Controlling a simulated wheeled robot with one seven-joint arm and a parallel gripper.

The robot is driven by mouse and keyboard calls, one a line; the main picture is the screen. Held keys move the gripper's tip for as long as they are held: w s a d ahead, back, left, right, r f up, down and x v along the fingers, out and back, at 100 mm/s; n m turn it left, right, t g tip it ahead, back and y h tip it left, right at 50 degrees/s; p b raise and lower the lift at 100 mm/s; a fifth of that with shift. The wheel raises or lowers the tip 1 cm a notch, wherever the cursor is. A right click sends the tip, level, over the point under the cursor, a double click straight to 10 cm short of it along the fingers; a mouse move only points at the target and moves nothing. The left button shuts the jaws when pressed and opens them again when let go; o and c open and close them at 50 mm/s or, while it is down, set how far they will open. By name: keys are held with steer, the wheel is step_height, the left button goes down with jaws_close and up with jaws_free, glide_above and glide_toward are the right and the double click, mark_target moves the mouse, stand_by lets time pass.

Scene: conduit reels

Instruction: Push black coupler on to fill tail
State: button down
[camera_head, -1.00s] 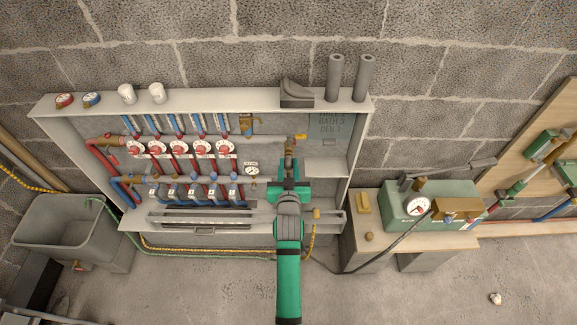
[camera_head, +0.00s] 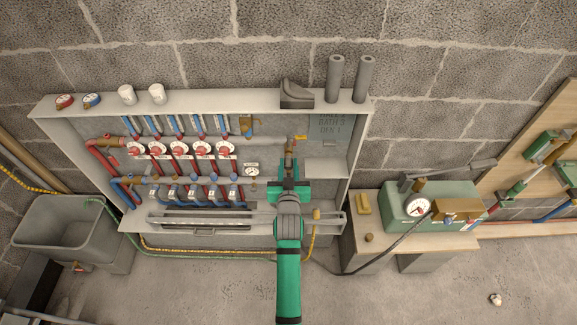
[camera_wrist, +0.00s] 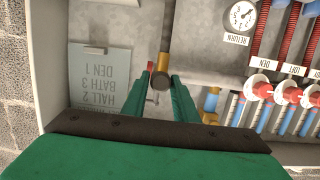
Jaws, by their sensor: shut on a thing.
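My gripper (camera_head: 289,186) is in front of the right part of the manifold cabinet, seen from above and behind in the head view. In the head view the fingers largely hide the joint.
The cabinet (camera_head: 358,128) holds red and blue valves to the left of my gripper, with a gauge (camera_head: 252,169) close by. A small shelf (camera_head: 325,168) juts out to its right. A bench with a green pump (camera_head: 440,203) stands further right; a grey tub (camera_head: 58,225) is far left.

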steer(key=c, duration=1.3)
jaws_free()
steer(key=shift+c, duration=0.2)
steer(key=s+r, duration=0.2)
steer(key=s, duration=0.8)
steer(key=shift+s, duration=0.3)
